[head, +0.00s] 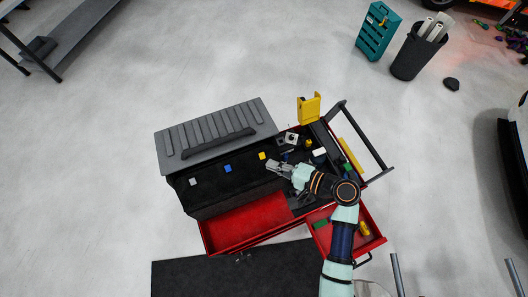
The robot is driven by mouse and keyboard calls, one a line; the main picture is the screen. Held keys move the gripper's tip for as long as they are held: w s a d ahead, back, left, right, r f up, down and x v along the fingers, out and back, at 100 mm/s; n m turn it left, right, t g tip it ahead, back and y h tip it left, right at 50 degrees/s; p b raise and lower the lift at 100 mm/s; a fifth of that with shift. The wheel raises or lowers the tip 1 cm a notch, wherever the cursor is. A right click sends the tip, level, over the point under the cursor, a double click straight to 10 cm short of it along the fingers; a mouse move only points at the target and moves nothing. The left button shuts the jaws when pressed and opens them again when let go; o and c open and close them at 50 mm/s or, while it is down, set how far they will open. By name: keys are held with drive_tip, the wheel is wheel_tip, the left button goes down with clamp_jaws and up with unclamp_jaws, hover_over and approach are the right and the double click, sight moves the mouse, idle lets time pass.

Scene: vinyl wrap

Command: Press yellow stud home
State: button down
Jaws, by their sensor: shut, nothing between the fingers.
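A small yellow stud (262,156) stands on the black front face of the grey-lidded tool chest, toward its right end. A blue stud (227,168) and a grey stud (193,182) sit in line with it to the left. My gripper (271,164) is shut and empty. Its tip is close to the yellow stud, just right of and below it in the picture. I cannot tell whether they touch, or how far the stud stands out.
The red tool cart (240,226) has an open drawer (372,236) at right. A yellow holder (309,108) and a black handle (362,142) rise at the cart's back right. A teal crate (377,35) and a bin (409,58) stand far off on open floor.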

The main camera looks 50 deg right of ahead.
sight(262, 156)
drive_tip(key=shift+f, duration=0.1)
drive_tip(key=w+f+b, duration=0.1)
drive_tip(key=f+b, duration=0.1)
drive_tip(key=w+d+f+b, duration=0.1)
drive_tip(key=w+f+b, duration=0.1)
drive_tip(key=b, duration=0.1)
drive_tip(key=w+d+f+b, duration=0.1)
drive_tip(key=f+b, duration=0.1)
drive_tip(key=shift+w, duration=0.15)
drive_tip(key=shift+w+d+f+b, duration=0.15)
drive_tip(key=shift+w+f+b, duration=0.15)
drive_tip(key=shift+w+b, duration=0.25)
drive_tip(key=shift+s, duration=0.1)
idle(0.8)
drive_tip(key=shift+w+d+f+b, duration=0.1)
drive_tip(key=shift+w+f+b, duration=0.15)
drive_tip(key=shift+f+b, duration=0.05)
